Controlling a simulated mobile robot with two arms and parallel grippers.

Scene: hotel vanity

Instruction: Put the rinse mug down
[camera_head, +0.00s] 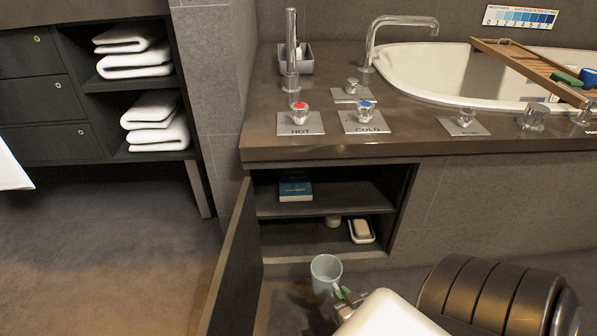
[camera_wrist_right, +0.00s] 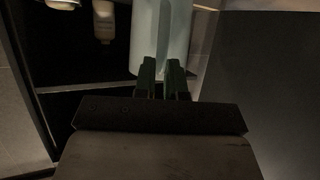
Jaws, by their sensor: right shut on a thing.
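The rinse mug (camera_head: 326,270) is pale blue-grey and looks upright in the head view, in front of the open cabinet under the tub deck. My right gripper (camera_head: 343,294) is shut on its near side. In the right wrist view the mug (camera_wrist_right: 162,35) is just beyond the green fingertips of my right gripper (camera_wrist_right: 161,72), and its top is cut off by the frame. The mug appears held above the floor. My left gripper is not in view.
The open cabinet has an upper shelf (camera_head: 335,203) with a blue box (camera_head: 295,188). Its lower level holds a soap dish (camera_head: 362,230) and a small pale item (camera_head: 333,221). The cabinet door (camera_head: 236,262) stands open at left. The tub deck (camera_head: 270,138) has taps and clear stretches.

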